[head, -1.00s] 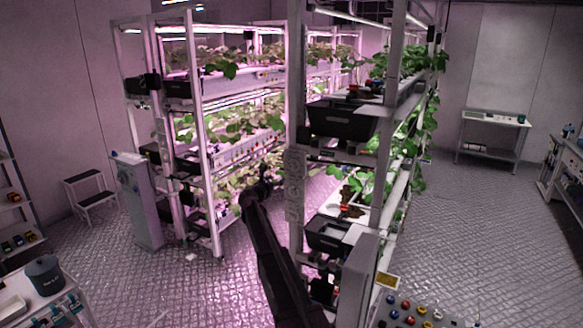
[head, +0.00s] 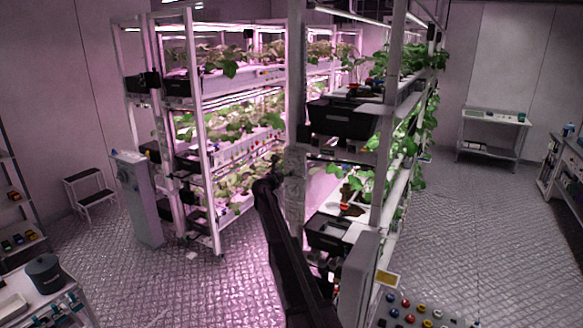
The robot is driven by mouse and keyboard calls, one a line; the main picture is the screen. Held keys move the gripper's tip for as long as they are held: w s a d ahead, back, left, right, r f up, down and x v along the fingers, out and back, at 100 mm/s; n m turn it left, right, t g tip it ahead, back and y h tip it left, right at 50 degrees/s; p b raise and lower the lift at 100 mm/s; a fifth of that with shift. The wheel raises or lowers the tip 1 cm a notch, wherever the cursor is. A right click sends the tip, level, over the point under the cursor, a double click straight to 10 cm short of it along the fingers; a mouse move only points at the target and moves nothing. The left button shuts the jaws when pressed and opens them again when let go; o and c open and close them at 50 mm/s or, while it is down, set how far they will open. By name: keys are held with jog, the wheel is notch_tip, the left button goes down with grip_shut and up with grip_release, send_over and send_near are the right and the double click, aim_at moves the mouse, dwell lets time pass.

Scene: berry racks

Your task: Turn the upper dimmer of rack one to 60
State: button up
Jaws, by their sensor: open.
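Two plant racks stand ahead: a left rack (head: 205,150) under pink light and a nearer right rack (head: 383,150). Which is rack one, I cannot read. No dimmer dial or its setting can be made out. A grey cabinet (head: 137,205) stands at the left rack's near end, with small details near its top. A grey box (head: 357,285) stands at the right rack's near end. My arm reaches up from the bottom middle, and my gripper (head: 276,165) is at its far end, beside the right rack's near post. It is dark and small, open, with nothing visible in it; its fingers are hard to make out.
Black trays (head: 340,120) jut from the right rack's near end. A step stool (head: 88,192) and a cart with a dark pot (head: 45,274) are at the left. A panel with coloured knobs (head: 425,312) is at the bottom right. Open floor (head: 460,220) lies to the right.

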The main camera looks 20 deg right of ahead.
aim_at(291, 165)
jog(key=shift+x, duration=2.85)
grip_shut()
